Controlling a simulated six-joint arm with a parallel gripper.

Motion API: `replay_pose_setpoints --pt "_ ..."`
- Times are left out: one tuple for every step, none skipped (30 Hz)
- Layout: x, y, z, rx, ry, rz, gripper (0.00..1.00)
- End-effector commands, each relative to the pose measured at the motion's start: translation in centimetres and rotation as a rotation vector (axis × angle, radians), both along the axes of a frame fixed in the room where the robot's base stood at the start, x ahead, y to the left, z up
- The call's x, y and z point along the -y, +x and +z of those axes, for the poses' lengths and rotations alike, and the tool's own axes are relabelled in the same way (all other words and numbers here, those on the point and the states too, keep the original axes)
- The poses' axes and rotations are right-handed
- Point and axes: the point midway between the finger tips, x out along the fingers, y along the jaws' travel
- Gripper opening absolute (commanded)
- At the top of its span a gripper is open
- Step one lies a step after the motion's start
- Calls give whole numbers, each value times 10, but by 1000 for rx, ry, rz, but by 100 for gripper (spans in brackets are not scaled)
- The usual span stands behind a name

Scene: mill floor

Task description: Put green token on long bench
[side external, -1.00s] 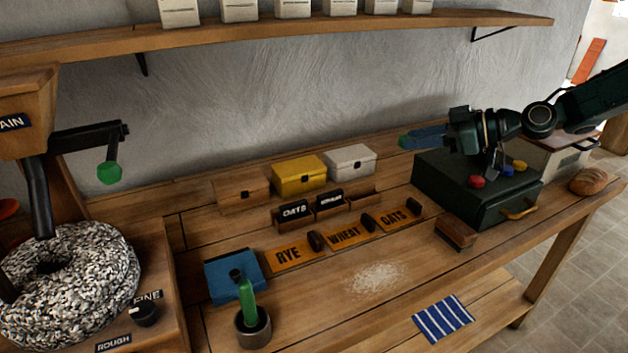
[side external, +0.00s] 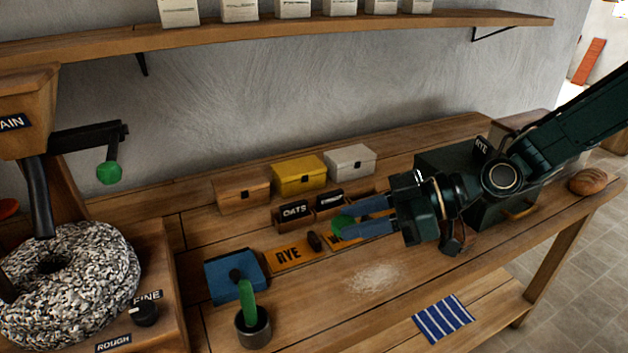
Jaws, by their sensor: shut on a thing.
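The long bench is a wooden plank top along the wall.
An orange RYE plate (side external: 292,254), small card holders and lidded boxes (side external: 300,174) stand near the token. A blue box (side external: 228,276) and a pot (side external: 253,326) stand at front left. My arm partly hides the dark green chest (side external: 445,165). The flour-dusted front middle is otherwise clear.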

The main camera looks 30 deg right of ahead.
Motion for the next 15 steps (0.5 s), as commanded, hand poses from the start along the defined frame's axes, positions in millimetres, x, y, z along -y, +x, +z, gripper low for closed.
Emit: replay_pose_setpoints --pt "0 0 0 0 0 0 11" --pt "0 0 0 0 0 0 11" --pt "0 0 -1 0 0 0 11" --pt "0 0 -2 -1 0 0 11" --pt "0 0 -3 -1 0 0 11" --pt "0 0 -5 -2 1 -1 11" --pt "0 0 -7 -2 1 -1 11" --pt "0 1 -10 -2 1 -1 11" --pt "0 1 -14 -3 1 0 11" --pt "0 1 -17 -5 0 -1 11" --pt "0 1 -20 -4 0 -2 11" --pt "1 1 -26 -5 1 -2 11" --pt "1 0 -29 -6 0 -2 11" --pt "1 0 -34 -6 0 -2 11" --pt "1 0 -39 -6 1 -2 11"
